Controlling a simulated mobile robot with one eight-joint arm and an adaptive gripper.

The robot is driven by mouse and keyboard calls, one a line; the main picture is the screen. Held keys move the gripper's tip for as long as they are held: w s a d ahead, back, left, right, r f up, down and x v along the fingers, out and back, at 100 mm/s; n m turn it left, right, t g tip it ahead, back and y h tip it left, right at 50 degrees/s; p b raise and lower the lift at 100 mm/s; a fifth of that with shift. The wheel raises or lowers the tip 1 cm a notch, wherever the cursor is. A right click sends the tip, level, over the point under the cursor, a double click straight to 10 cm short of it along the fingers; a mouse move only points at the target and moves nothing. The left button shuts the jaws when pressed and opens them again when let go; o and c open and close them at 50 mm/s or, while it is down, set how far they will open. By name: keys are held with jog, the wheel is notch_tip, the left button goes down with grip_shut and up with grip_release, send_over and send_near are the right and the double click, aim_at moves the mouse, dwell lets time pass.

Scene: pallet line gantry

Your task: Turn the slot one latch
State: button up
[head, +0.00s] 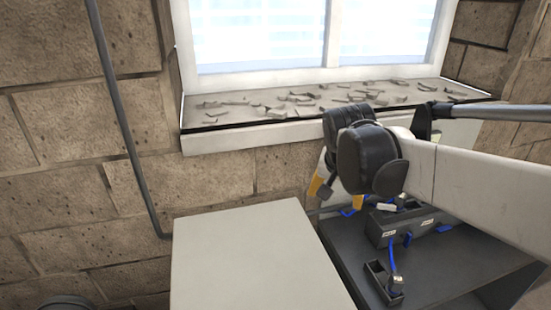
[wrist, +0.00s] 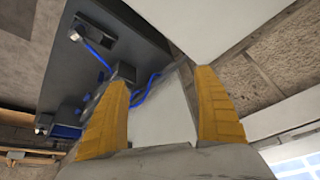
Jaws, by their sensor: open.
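My gripper (head: 319,188) hangs at the back left of the dark bench, its yellow fingers pointing down. In the wrist view my gripper (wrist: 162,75) is open, with a pale panel (wrist: 163,115) showing between its fingers and nothing held. A dark slotted unit (head: 425,228) with small white labels and blue parts sits on the bench, right of my gripper. The labels are too small to read, so I cannot tell which part is the slot one latch. My arm hides some of the unit. In the wrist view a dark block (wrist: 123,70) is beside the left finger.
A pale grey box top (head: 255,255) stands left of the dark bench (head: 345,240). A small dark holder with a blue cable (head: 392,262) is near the bench front. Behind are a brick wall and a window sill (head: 290,105) with rubble. A grey pipe (head: 125,120) runs down the wall.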

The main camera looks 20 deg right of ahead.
jog(key=shift+w+d, duration=0.1)
jog(key=shift+d, duration=0.05)
jog(key=c, duration=0.6)
jog(key=w+d+m, duration=0.1)
jog(key=d, duration=0.1)
jog(key=w+d+m+g+p, duration=0.1)
jog(key=m, duration=0.1)
jog(key=w+d+m+p, duration=0.1)
jog(key=w+d, duration=0.1)
jog(key=shift+d+r, duration=0.35)
jog(key=shift+r, duration=0.05)
jog(key=c, duration=0.4)
jog(key=m+g+y+p, duration=0.2)
jog(key=m+g+p, duration=0.15)
jog(key=m, duration=0.85)
send_over(386, 205)
notch_tip(386, 205, down, 8)
jog(key=r, duration=0.1)
notch_tip(386, 205, down, 11)
jog(key=shift+w+b, duration=0.15)
jog(key=shift+b, duration=1.1)
grip_shut()
